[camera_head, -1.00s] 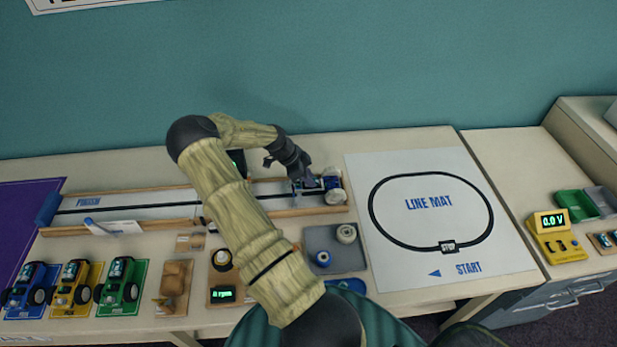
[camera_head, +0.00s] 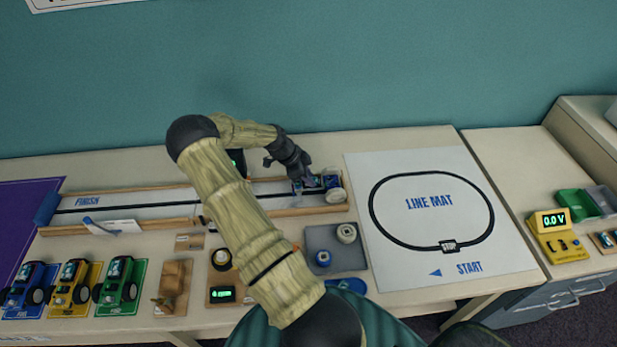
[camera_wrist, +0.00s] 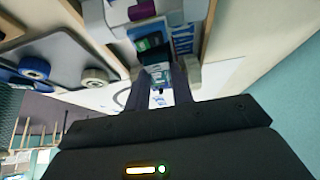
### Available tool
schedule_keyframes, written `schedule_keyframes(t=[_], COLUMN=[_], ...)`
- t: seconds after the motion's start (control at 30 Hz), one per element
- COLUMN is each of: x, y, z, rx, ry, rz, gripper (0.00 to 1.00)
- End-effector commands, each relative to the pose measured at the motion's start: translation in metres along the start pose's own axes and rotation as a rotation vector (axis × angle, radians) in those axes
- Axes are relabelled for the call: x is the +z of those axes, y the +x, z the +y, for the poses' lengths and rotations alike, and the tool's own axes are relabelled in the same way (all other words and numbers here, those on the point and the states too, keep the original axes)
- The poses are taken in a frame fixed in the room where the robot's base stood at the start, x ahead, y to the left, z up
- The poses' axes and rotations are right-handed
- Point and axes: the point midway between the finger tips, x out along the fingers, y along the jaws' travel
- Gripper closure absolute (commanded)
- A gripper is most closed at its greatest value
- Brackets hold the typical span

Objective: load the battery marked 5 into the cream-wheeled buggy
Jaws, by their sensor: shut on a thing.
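The cream-wheeled buggy (camera_head: 333,187) stands at the right end of the long track, partly hidden by my gripper. In the wrist view its blue and dark body (camera_wrist: 153,46) lies just beyond my fingers, with a pale wheel on either side. My gripper (camera_head: 305,184) reaches down over the buggy from the left. In the wrist view my gripper (camera_wrist: 160,80) is shut on a small pale-and-blue piece, apparently the battery (camera_wrist: 157,74), close against the buggy. Its number cannot be read, and I cannot tell whether it sits in the buggy.
The track (camera_head: 130,206) has raised wooden side rails. A grey tray (camera_head: 337,262) with two spools stands in front of the buggy, and the line mat (camera_head: 430,215) lies to the right. Blue, yellow and green buggies (camera_head: 120,286) stand at front left. A yellow meter (camera_head: 557,240) reads 0.0 V.

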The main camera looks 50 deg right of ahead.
Motion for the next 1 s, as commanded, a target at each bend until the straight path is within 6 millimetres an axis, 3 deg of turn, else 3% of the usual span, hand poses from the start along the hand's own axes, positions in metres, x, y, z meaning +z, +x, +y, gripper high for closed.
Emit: schedule_keyframes(t=[0.17,0.2,0.3,0.53,0.63,1.0], x=[-0.0002,-0.0001,-0.0001,0.0000,0.0000,-0.0022], y=[-0.0002,-0.0002,-0.0001,0.0000,0.0000,-0.0040], z=[0.0000,0.0000,0.0000,0.0000,0.0000,-0.0001], rx=[0.000,0.000,0.000,0.000,0.000,0.000], ry=[0.000,0.000,0.000,0.000,0.000,0.000], rz=[0.000,0.000,0.000,0.000,0.000,0.000], gripper=[0.99,0.73,0.53,0.49,0.33,0.33])
